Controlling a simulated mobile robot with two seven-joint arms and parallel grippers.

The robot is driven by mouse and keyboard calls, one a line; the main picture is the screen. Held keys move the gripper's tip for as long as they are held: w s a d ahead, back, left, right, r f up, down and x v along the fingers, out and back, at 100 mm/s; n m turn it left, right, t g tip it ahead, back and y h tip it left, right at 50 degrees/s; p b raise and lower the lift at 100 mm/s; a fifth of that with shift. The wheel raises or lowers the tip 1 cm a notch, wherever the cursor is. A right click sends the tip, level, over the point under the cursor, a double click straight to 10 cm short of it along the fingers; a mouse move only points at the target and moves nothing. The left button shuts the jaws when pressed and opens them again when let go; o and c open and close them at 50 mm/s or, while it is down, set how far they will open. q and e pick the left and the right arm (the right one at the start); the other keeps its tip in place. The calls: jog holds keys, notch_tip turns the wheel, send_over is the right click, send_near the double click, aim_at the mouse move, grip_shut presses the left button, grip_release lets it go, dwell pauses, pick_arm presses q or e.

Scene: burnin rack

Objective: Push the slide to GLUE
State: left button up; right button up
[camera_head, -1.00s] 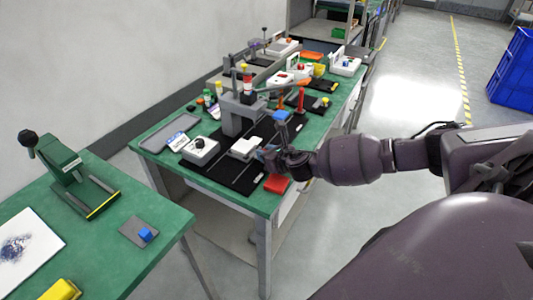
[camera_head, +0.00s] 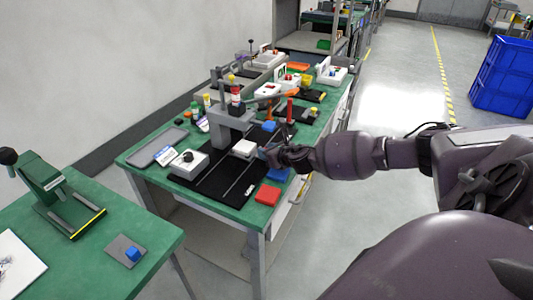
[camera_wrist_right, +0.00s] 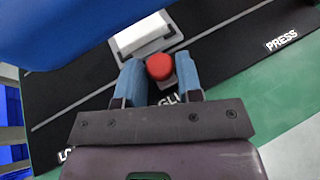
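The slide, a small white-topped block (camera_head: 244,148), sits on a black mat in front of a grey press-like stand (camera_head: 229,122). In the right wrist view the slide (camera_wrist_right: 144,36) has a red round knob (camera_wrist_right: 159,67) on its near side. In the head view the right gripper (camera_head: 266,152) is at the slide's right side. The mat's lettering GLUE (camera_wrist_right: 170,98) is partly hidden by the gripper; PRESS (camera_wrist_right: 281,41) lies to the right. My left gripper is not in view.
A white box with a black knob (camera_head: 188,164) stands left of the mat. A second green table (camera_head: 95,255) is at left; open floor (camera_head: 395,105) lies to the right.

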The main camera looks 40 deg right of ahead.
jog(key=o, duration=0.3)
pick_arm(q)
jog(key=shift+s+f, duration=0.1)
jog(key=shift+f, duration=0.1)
pick_arm(e)
jog(key=shift+s, duration=0.1)
jog(key=p+v, duration=0.2)
jog(key=v, duration=0.7)
jog(key=shift+s+r, duration=0.4)
jog(key=shift+s, duration=0.35)
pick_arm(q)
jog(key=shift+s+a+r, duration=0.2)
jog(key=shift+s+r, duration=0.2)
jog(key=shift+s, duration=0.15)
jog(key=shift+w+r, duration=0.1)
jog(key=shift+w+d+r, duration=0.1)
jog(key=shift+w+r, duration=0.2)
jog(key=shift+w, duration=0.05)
pick_arm(e)
jog(key=shift+s+f, duration=0.1)
